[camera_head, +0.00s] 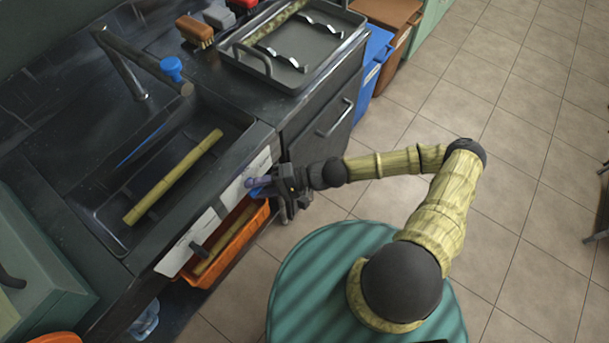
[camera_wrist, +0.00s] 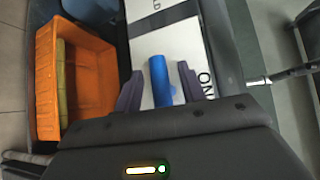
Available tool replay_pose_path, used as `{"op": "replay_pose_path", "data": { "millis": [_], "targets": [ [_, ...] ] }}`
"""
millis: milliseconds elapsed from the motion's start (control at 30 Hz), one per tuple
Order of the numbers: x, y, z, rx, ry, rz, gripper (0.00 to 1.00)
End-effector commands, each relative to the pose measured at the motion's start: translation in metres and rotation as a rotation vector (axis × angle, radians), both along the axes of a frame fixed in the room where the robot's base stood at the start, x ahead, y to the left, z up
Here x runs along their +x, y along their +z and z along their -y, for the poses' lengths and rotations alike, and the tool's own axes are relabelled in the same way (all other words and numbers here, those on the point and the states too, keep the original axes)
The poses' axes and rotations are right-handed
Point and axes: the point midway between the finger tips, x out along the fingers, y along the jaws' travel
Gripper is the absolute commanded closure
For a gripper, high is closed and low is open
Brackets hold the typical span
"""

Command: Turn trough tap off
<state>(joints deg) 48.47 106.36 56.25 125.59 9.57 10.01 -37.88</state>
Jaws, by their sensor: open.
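The trough (camera_head: 110,205) is a dark sink with one length of cane in it. A bent metal tap (camera_head: 130,65) with a blue knob (camera_head: 171,68) stands behind it. A thin blue streak shows in the trough; I cannot tell whether it is water. A blue handle (camera_wrist: 160,85) sticks out from a white panel (camera_wrist: 170,45) on the trough's front, with partly hidden lettering that seems to include "ON". My gripper (camera_head: 261,185) is at this panel. In the wrist view its open fingers (camera_wrist: 159,86) stand on both sides of the blue handle; contact is unclear.
An orange crate (camera_wrist: 47,95) holding cane sits below the panel. A tray (camera_head: 330,45) and brushes (camera_head: 195,31) lie on the counter. Tiled floor (camera_head: 510,150) is open to the right.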

Motion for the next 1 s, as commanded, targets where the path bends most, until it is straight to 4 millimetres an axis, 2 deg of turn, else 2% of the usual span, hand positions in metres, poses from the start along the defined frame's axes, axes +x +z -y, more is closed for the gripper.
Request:
{"op": "replay_pose_path", "data": {
  "millis": [167,800,1000],
  "targets": [
    [0.004,0.003,0.025,-0.004,-0.008,0.003,0.6],
    [0.012,0.021,0.147,-0.005,-0.004,0.002,0.6],
    [0.013,0.024,0.166,-0.003,-0.002,0.0,0.6]
  ]
}}
